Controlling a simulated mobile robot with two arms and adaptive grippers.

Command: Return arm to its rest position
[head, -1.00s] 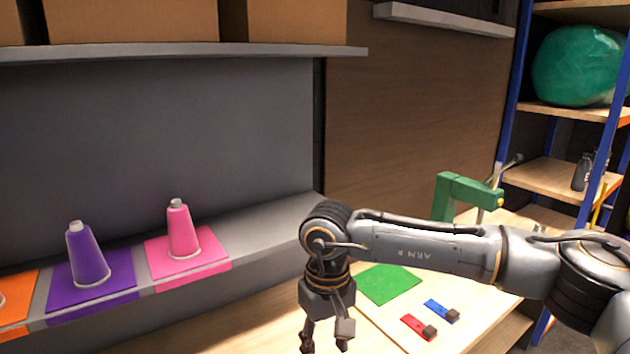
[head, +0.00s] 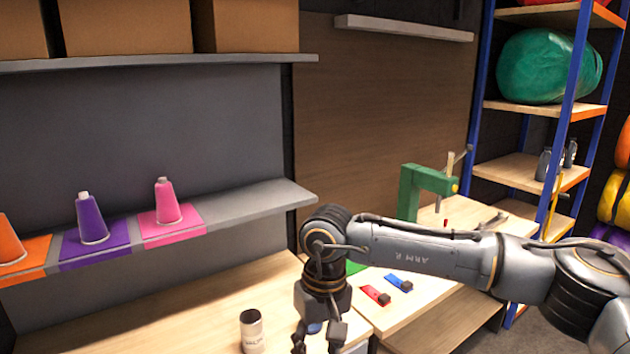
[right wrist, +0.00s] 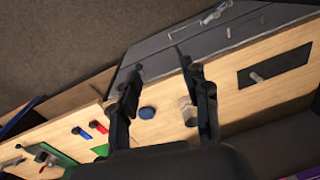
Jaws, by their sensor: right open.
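My right arm (head: 420,248) reaches in from the right across the head view, and its gripper (head: 318,338) hangs down over the workbench. The gripper is open and empty; in the right wrist view its two fingers (right wrist: 160,75) stand apart with nothing between them. Below it, a blue round object (right wrist: 147,113) lies on the wooden bench top (head: 190,310). A white and dark can (head: 251,330) stands on the bench to the left of the gripper. My left gripper is not in view.
Orange (head: 10,240), purple (head: 90,220) and pink (head: 167,203) cones stand on matching mats on a grey shelf. A green clamp (head: 425,185), a red piece (head: 375,295) and a blue piece (head: 398,282) are on the bench behind my arm. A blue-framed rack (head: 475,100) stands right.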

